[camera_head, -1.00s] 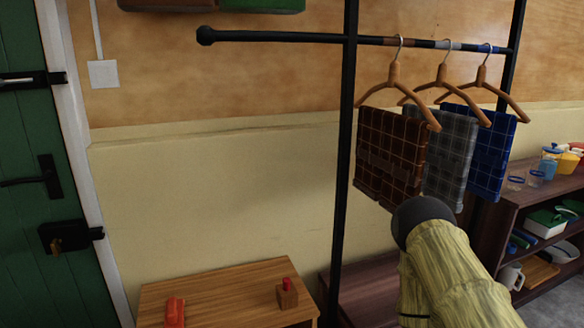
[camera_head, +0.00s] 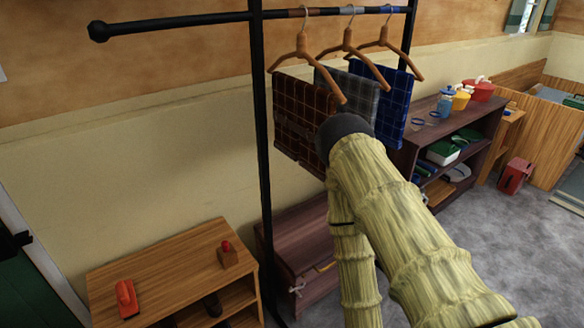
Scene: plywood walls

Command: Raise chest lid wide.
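A low dark brown wooden piece (camera_head: 300,238) stands under the clothes rack, with a small light rope-like loop on its front. It may be the chest, but my arm hides its right part and I cannot make out a lid for sure. My arm, in a yellow-green ribbed cover, rises from the lower right and bends at a dark joint in front of the hanging cloths. A second link runs down from there past the picture's bottom edge. My gripper is not in view.
A black rack (camera_head: 260,150) holds checked cloths (camera_head: 303,118) on hangers. A wooden cabinet (camera_head: 165,275) bears a red-orange object (camera_head: 126,298). Dark shelves (camera_head: 465,140) and an open-topped wooden box (camera_head: 540,135) stand right. Grey floor (camera_head: 525,240) is open at lower right.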

